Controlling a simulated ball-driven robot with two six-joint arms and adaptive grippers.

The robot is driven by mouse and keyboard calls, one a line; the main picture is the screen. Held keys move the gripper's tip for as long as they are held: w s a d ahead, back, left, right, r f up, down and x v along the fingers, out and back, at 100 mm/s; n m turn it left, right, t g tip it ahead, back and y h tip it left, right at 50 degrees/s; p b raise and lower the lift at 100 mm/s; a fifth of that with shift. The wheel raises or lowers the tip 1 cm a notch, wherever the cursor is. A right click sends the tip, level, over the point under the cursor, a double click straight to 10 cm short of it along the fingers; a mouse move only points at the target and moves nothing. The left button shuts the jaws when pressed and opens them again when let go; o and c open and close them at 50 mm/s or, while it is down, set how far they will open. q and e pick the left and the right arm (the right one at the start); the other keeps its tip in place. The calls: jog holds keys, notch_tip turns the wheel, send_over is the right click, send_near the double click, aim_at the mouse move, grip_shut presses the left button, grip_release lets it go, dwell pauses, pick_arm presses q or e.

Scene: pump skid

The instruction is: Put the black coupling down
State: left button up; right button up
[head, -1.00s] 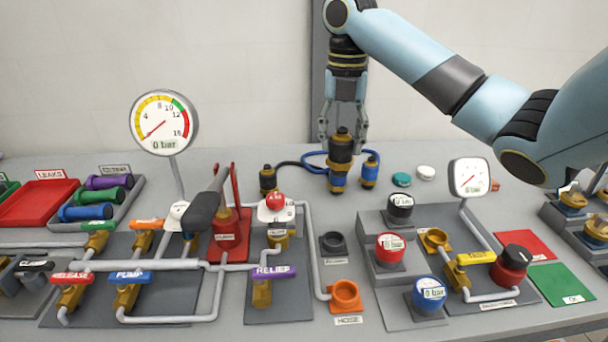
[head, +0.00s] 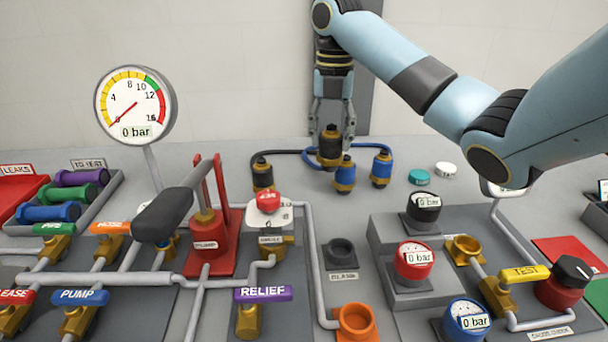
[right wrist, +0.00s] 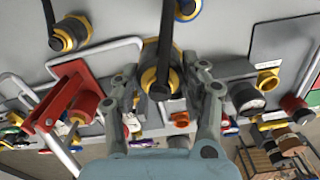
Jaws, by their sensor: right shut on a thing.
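My right gripper (head: 332,122) comes down from above at the back of the bench and is shut on a black coupling (head: 330,148) with gold bands. In the right wrist view the gripper (right wrist: 162,72) has a finger on each side of the coupling (right wrist: 157,82), and a dark hose runs up from it. In the head view its lower end partly overlaps a blue coupling (head: 345,176). I cannot tell whether it touches the bench. A second black coupling (head: 262,174) stands to the left, also at the right wrist view's upper left (right wrist: 70,34). My left gripper is out of view.
Another blue coupling (head: 381,168) stands to the right, with teal (head: 419,177) and white (head: 446,169) caps beyond. In front are a dark ring socket (head: 340,253), an orange socket (head: 356,321) and a red hand pump (head: 208,245). Some bench around the couplings is clear.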

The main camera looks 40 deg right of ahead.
jog(key=w+f+b, duration=0.1)
jog(key=w+f, duration=0.3)
jog(key=w+f+b, duration=0.1)
jog(key=w+f, duration=0.3)
jog(key=shift+d+f, duration=0.15)
jog(key=shift+f, duration=0.1)
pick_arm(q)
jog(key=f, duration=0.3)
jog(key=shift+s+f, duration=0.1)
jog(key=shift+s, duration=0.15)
pick_arm(e)
jog(key=shift+w+f, duration=0.1)
jog(key=shift+f, duration=0.2)
jog(key=shift+f, duration=0.15)
jog(key=o, duration=1.3)
